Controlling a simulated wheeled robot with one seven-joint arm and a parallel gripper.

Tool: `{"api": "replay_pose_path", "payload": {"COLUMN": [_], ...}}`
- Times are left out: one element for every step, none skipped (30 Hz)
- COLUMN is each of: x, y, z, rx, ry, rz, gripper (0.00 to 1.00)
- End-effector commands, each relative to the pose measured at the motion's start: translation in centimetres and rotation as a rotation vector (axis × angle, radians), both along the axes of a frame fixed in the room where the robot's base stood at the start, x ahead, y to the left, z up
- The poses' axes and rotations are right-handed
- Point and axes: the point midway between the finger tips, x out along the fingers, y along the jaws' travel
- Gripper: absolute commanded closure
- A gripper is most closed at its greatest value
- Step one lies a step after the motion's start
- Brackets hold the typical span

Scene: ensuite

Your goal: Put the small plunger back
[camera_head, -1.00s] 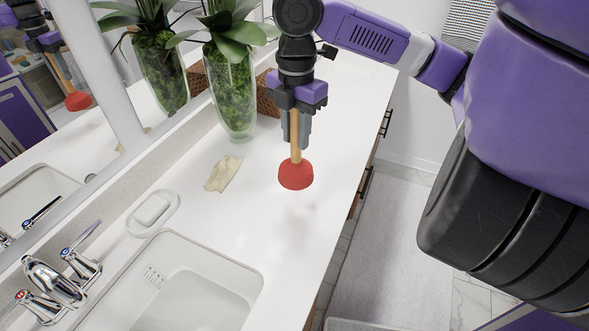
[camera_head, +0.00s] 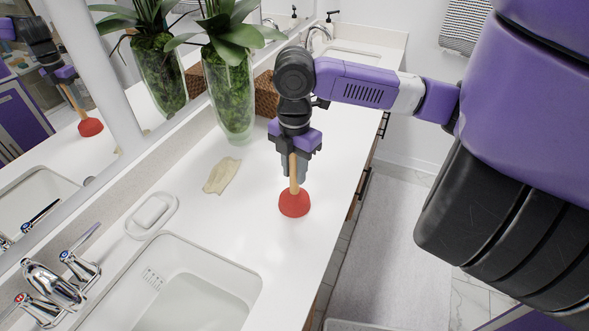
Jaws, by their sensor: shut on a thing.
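The small plunger (camera_head: 294,203) has a red rubber cup and a light wooden handle. It is upright, cup down, over the white counter (camera_head: 252,208) to the right of the cloth. My gripper (camera_head: 294,170) points down and is shut on the plunger's wooden handle. The cup is at or very near the counter surface; I cannot tell for sure whether it touches. The upper end of the handle is hidden by the gripper. The plunger also shows in the mirror at the left.
A beige cloth (camera_head: 221,175) lies left of the plunger. A glass vase with a plant (camera_head: 231,95) and a wicker basket (camera_head: 267,96) stand behind. A soap dish (camera_head: 152,214), sink (camera_head: 195,285) and faucet (camera_head: 55,282) are at the left front. Bare counter surrounds the plunger.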

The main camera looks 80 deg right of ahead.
Motion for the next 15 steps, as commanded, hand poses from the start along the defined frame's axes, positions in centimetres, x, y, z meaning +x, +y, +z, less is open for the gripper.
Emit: {"api": "replay_pose_path", "payload": {"x": [0.0, 0.0, 0.0, 0.0, -0.01, -0.01, -0.01, -0.01, -0.01, -0.01, -0.01, -0.01, -0.01, -0.01, -0.01], "y": [0.0, 0.01, 0.01, 0.01, 0.0, 0.0, 0.0, 0.0, 0.0, 0.0, 0.0, 0.0, 0.0, 0.0, 0.0], "z": [-0.08, -0.18, -0.33, -0.42, -0.34, -0.29, -0.29, -0.29, -0.29, -0.29, -0.28, -0.28, -0.28, -0.28, -0.28], "rx": [0.0, 0.0, 0.0, 0.0, 0.0, 0.0, 0.0, 0.0, 0.0, 0.0, 0.0, 0.0, 0.0, 0.0, 0.0], "ry": [0.0, 0.0, 0.0, 0.0, 0.0, 0.0, 0.0, 0.0, 0.0, 0.001, 0.001, 0.001, 0.001, 0.001, 0.001], "rz": [0.0, 0.0, 0.0, 0.0, 0.0, 0.0, 0.0, 0.0, 0.0, 0.0, 0.0, 0.0, 0.0, 0.0, 0.0], "gripper": [1.0, 1.0, 1.0, 1.0, 0.7, 0.62, 0.56, 0.52, 0.52, 0.52, 0.52, 0.52, 0.52, 0.52, 0.52]}}
